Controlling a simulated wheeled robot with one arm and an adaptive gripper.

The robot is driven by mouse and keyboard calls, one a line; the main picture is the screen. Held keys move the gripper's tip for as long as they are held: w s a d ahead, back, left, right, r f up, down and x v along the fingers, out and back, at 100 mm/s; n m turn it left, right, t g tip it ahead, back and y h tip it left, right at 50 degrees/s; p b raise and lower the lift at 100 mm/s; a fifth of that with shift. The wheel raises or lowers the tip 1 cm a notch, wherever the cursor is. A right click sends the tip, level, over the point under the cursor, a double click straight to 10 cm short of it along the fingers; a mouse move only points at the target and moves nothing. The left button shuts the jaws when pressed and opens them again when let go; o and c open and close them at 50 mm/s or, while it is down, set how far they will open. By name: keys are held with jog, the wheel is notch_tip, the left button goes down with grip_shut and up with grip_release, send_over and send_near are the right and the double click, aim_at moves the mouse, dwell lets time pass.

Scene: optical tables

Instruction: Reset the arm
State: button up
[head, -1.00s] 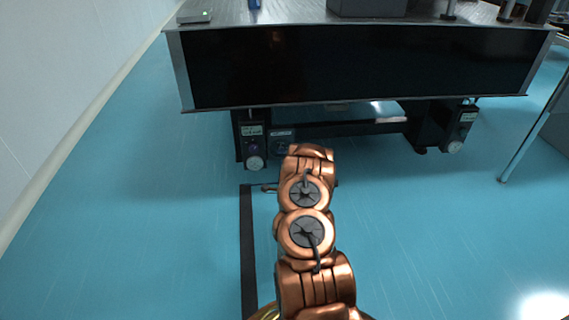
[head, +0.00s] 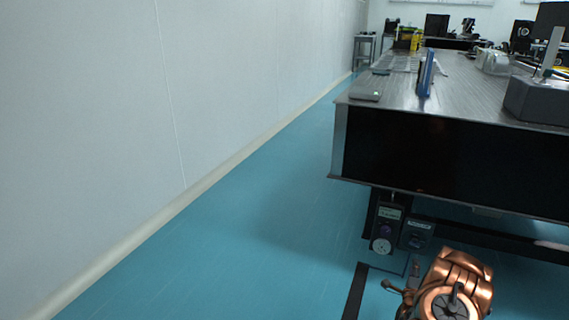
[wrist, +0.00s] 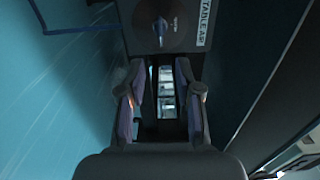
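My copper-coloured arm (head: 455,288) shows at the lower right of the head view, in front of the optical table (head: 450,160). Most of the arm is cut off by the bottom edge of the picture. In the wrist view, the two fingers of my gripper (wrist: 158,78) stand apart with nothing visible between them. Beyond the fingertips is a dark panel with a round black dial and blue knob (wrist: 162,42) and a partly readable "TABLE AIR" label (wrist: 205,22).
A white wall (head: 110,120) runs along the left, with clear blue floor (head: 240,245) between it and the table. A gauge unit (head: 387,228) is on the table's near leg. A grey box (head: 540,98) and an upright blue object (head: 426,74) stand on top.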

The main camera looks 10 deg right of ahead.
jog(key=w+a+r+n+g+y+p, duration=0.1)
jog(key=w+a+r+n+y+p, duration=0.15)
jog(key=a+r+p, duration=0.5)
jog(key=w+a+r+n+g+y+p, duration=0.1)
jog(key=w+a+r+n+y+p, duration=0.25)
jog(key=r, duration=0.75)
jog(key=w+a+r+n+g+y+p, duration=0.1)
jog(key=w+a+r+n+p, duration=0.1)
jog(key=a+r+n+p, duration=0.45)
jog(key=s+a+r+n+g+y+p, duration=0.2)
jog(key=s+a+r+p, duration=0.25)
jog(key=a+r, duration=0.45)
jog(key=s+a+r+n+g+y+p, duration=0.15)
jog(key=s+a+r+g+p, duration=0.3)
jog(key=r, duration=0.55)
jog(key=s+a+r+n+g+p, duration=0.2)
jog(key=s+a+r+n+p, duration=0.1)
jog(key=s+r, duration=0.6)
jog(key=s+a+r+n+g+p, duration=0.2)
jog(key=s+a+r+p, duration=0.4)
jog(key=s, duration=1)
jog(key=s+a+r+n+g+p, duration=0.2)
jog(key=s+a+r+n+p, duration=0.2)
jog(key=s+r, duration=0.9)
jog(key=a+p, duration=0.1)
jog(key=p, duration=0.2)
jog(key=shift+s+n+g+p, duration=0.15)
jog(key=shift+n+g+p, duration=0.15)
jog(key=shift+g, duration=0.05)
jog(key=shift+d, duration=0.2)
